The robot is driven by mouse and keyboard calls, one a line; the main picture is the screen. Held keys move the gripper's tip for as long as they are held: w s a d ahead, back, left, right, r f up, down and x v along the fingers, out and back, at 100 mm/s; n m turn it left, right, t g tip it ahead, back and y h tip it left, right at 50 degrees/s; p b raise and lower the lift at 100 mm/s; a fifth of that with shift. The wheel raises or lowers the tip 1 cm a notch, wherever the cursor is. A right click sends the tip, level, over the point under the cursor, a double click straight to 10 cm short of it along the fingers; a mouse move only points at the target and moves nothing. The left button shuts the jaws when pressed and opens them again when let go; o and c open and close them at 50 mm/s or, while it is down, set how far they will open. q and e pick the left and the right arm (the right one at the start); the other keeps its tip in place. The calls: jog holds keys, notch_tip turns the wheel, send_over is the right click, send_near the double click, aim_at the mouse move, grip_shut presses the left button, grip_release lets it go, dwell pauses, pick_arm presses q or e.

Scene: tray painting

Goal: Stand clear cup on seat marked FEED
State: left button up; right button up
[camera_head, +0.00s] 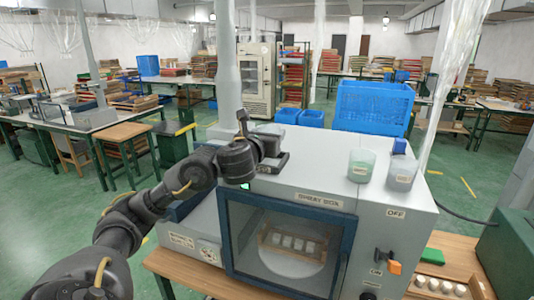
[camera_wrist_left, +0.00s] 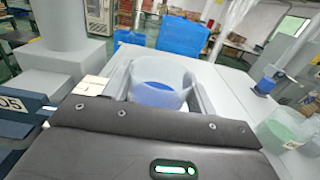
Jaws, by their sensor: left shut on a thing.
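A clear cup with blue in its lower part (camera_wrist_left: 157,92) is between the fingers of my left gripper (camera_wrist_left: 160,90) in the left wrist view. The gripper is shut on it. In the head view my left gripper (camera_head: 272,150) is over the left part of the spray box top, and the cup cannot be made out there. A white label (camera_wrist_left: 92,85) lies beside the gripper in the wrist view; its text is unreadable. No seat mark reading FEED can be made out. My right gripper is not in view.
The grey spray box (camera_head: 300,180) has a dark-framed window. A grey post (camera_head: 229,70) rises behind. The top's middle is clear.

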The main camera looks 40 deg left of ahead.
pick_arm(q)
jog(key=shift+a+f, duration=0.1)
jog(key=f+b, duration=0.2)
jog(key=shift+w+a+f+b, duration=0.15)
jog(key=shift+a+f+b, duration=0.05)
jog(key=shift+f+b, duration=0.5)
jog(key=shift+f, duration=0.05)
jog(key=shift+w+f, duration=0.1)
jog(key=shift+f, duration=0.05)
jog(key=shift+a, duration=0.1)
